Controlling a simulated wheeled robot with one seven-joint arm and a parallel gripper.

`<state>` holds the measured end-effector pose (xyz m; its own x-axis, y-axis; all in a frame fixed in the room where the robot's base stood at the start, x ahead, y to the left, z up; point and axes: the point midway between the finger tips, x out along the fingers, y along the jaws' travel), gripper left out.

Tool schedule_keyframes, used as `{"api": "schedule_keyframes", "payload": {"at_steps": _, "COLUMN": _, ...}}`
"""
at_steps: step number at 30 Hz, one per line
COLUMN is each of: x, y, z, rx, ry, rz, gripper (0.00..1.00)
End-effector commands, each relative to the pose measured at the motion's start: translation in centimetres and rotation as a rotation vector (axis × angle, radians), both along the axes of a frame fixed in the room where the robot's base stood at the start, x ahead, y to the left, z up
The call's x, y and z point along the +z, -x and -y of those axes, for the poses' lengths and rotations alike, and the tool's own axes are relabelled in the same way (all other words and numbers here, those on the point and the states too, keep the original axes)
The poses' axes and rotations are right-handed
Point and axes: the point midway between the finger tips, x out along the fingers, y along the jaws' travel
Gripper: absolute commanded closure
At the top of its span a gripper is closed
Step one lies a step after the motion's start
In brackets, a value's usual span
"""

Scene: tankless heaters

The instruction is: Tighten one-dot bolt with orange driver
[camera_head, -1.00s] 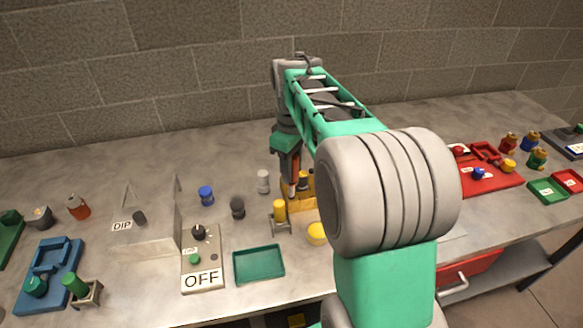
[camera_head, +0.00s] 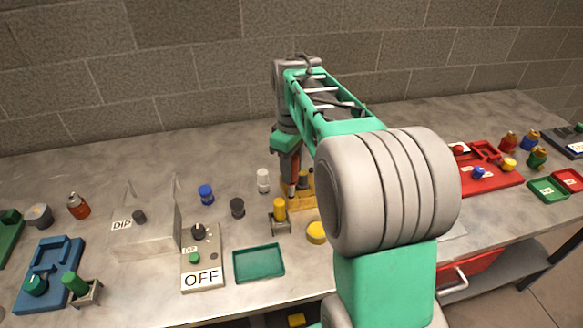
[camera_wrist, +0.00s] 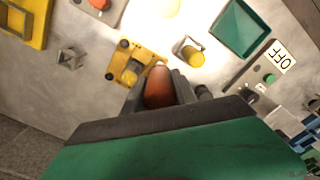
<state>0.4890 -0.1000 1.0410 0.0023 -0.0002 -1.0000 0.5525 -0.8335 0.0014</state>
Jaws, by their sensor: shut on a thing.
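My gripper (camera_wrist: 155,90) is shut on the orange driver (camera_wrist: 158,87), seen from its rounded handle end in the wrist view. In the head view, my gripper (camera_head: 287,160) points down with the driver over the yellow-orange block (camera_head: 303,202). The block also shows in the wrist view (camera_wrist: 150,57), just beyond the driver handle, with a yellow knob-like piece (camera_wrist: 131,72) and dark bolt heads (camera_wrist: 124,44) on it. The driver's tip is hidden, so I cannot tell whether it touches a bolt. The dot marks are too small to make out.
A yellow-handled tool (camera_head: 279,208) stands in a small holder close in front of the block. A yellow round piece (camera_head: 316,232) lies to its right. A green tray (camera_head: 259,263) and an OFF switch panel (camera_head: 202,278) are nearer. A small metal holder (camera_wrist: 70,58) looks empty.

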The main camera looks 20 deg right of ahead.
Motion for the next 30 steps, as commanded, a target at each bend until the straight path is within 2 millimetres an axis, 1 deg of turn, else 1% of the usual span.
{"api": "schedule_keyframes", "payload": {"at_steps": 10, "x": -0.2, "y": 0.1, "z": 0.0, "rx": 0.000, "ry": -0.001, "rz": -0.006, "gripper": 1.00}}
{"api": "schedule_keyframes", "payload": {"at_steps": 16, "x": 0.0, "y": 0.1, "z": 0.0, "rx": 0.000, "ry": -0.001, "rz": -0.006, "gripper": 1.00}}
{"api": "schedule_keyframes", "payload": {"at_steps": 30, "x": 4.4, "y": 0.0, "z": 0.0, "rx": 0.000, "ry": 0.000, "rz": 0.000, "gripper": 1.00}}
